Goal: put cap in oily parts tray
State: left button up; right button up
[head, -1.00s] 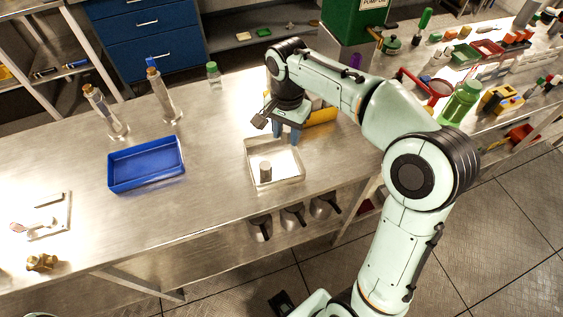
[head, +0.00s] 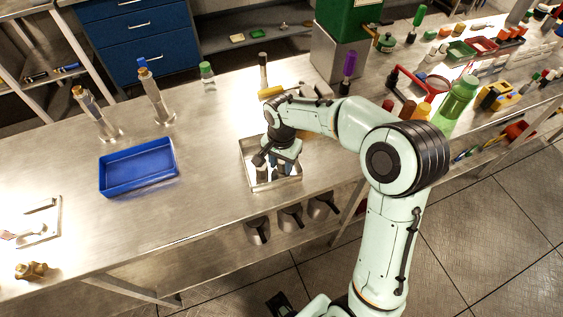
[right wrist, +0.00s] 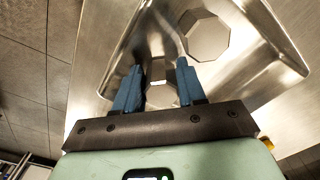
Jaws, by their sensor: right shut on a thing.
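My right gripper (head: 281,163) is low over the shallow metal tray (head: 243,154) in the middle of the bench. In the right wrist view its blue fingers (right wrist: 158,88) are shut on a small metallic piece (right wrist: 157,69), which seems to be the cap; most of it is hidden. A separate grey eight-sided part (right wrist: 206,38) stands in the tray beside the fingers. I cannot tell whether the held piece touches the tray floor. A blue tray (head: 103,184) lies empty to the left. No label shows on either tray. My left gripper is out of view.
Two upright cylinders (head: 157,104) stand behind the blue tray, near a green-capped bottle (head: 207,77). A purple-topped item (head: 348,68) and a red-handled item (head: 405,84) are at the right. Dark cups (head: 290,218) hang below the front edge.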

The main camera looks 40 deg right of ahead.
jog(key=o, duration=1.1)
jog(key=shift+f, duration=0.15)
jog(key=shift+c, duration=0.2)
jog(key=shift+r, duration=0.2)
notch_tip(320, 180, up, 12)
jog(key=p, duration=0.1)
jog(key=shift+p, duration=0.3)
